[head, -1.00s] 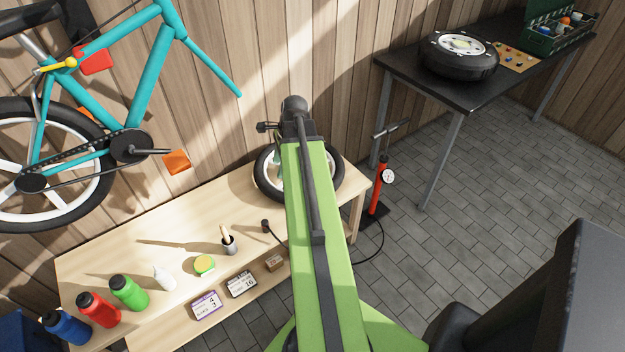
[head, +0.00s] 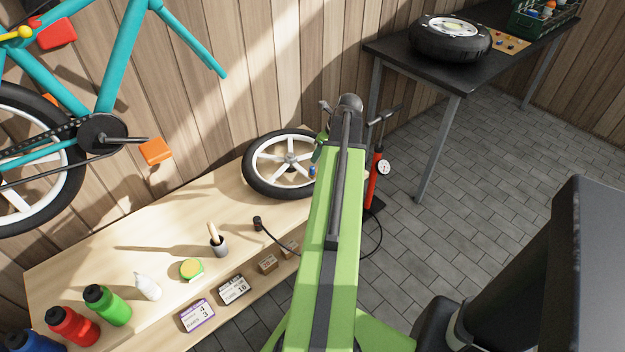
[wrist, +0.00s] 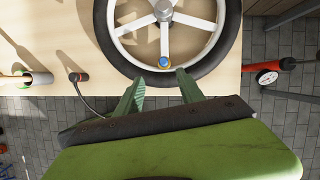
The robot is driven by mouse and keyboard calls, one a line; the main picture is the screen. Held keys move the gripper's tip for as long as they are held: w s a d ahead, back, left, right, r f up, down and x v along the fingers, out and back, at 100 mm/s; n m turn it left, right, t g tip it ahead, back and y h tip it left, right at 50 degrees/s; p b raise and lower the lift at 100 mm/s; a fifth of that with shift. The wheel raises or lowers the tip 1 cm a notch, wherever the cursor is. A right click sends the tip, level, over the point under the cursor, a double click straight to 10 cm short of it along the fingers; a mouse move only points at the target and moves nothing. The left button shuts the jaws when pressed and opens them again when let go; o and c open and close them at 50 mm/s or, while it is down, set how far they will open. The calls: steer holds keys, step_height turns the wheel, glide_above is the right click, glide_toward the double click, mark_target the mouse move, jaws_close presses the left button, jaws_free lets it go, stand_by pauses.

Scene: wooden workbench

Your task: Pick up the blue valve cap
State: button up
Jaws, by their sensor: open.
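The blue valve cap (wrist: 164,62) stands at the near part of the rim of a wheel (wrist: 210,50) with white spokes and a black tyre. In the head view the cap (head: 312,170) is a small blue spot on the wheel (head: 262,180), just left of my green arm. My gripper (wrist: 161,76) is open and empty, its two green fingers pointing at the wheel. In the wrist view the cap lies between and slightly beyond the fingertips, with no visible contact. My arm hides the right part of the wheel in the head view.
The wheel lies on a pale wooden bench (head: 80,262). A black hose fitting (head: 257,223), a grey cup (head: 218,246), a tape roll (head: 191,269) and bottles stand to the left. A red pump (head: 374,180) stands right of the bench. A bicycle hangs above.

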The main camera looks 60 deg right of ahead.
mark_target(312, 167)
steer(key=b+x, duration=0.3)
steer(key=x, duration=0.2)
steer(key=shift+s+f, duration=0.1)
steer(key=b+x, duration=0.5)
steer(key=shift+d, duration=0.4)
jaws_close()
